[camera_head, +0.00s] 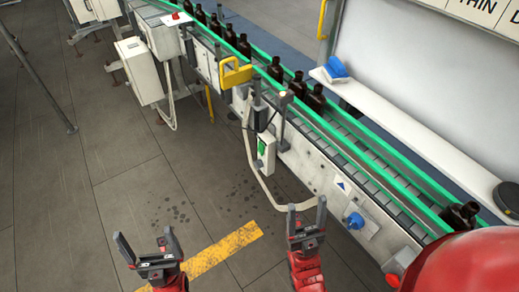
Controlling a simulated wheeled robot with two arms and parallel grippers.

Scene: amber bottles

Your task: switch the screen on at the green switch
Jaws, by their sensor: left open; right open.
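The green switch (262,147) sits on a small light box fixed to the near side of the conveyor, around the middle of the view. A pale cable hangs from the box. My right gripper (307,212) is open and empty, below and to the right of the switch in the picture, apart from it. My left gripper (145,243) is open and empty at the lower left, over the floor, further from the switch. I cannot make out a lit screen in this view.
The conveyor (390,196) with green rails runs diagonally and carries several amber bottles (316,98). A yellow bracket (236,75) juts out above the switch. A blue knob (355,220) sits on the conveyor's side. A white cabinet (140,70) stands at upper left.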

